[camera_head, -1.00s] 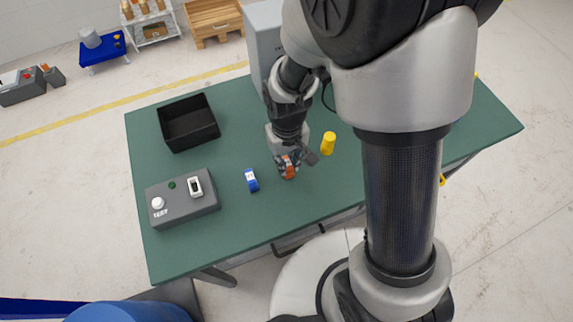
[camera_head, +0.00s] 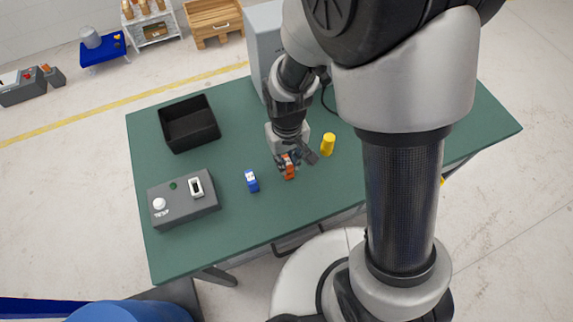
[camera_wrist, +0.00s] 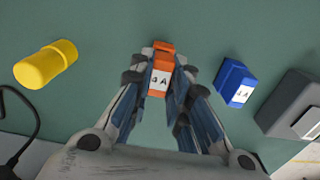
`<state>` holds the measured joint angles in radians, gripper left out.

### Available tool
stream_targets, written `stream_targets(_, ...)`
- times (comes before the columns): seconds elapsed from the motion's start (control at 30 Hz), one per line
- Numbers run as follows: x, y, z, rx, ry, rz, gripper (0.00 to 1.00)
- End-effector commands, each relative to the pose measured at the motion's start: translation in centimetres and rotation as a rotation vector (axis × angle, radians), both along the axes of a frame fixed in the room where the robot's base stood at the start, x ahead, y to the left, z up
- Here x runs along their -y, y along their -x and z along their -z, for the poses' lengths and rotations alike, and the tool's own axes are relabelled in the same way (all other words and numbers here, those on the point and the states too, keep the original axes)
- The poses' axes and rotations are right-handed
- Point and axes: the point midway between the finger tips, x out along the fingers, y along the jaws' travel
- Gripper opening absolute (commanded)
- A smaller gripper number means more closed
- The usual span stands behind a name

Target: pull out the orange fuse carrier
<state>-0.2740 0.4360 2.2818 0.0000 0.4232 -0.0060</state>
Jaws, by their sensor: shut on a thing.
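The orange fuse carrier (camera_wrist: 161,72) is a small block with a white label, in the middle of the wrist view. My gripper (camera_wrist: 161,75) is shut on it, with one finger on each side. Whether the carrier touches the tabletop is hard to tell. A blue fuse carrier (camera_head: 251,181) with a white label stands apart to its left; it is to the right in the wrist view (camera_wrist: 234,83).
A grey test box (camera_head: 183,200) with a white knob and a slot sits at the left of the table (camera_head: 240,232). A black open bin (camera_head: 189,124) is behind it. A yellow cylinder (camera_head: 328,144) stands close to the right of my gripper. A grey cabinet (camera_head: 262,40) is at the back.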

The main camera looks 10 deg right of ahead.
Motion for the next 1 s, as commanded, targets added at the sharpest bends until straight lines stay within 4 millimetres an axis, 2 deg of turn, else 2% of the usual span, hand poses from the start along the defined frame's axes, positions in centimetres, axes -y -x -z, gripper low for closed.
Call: stream_targets(1.0,0.0,0.0,-1.8,0.000,0.000,0.000,0.00)
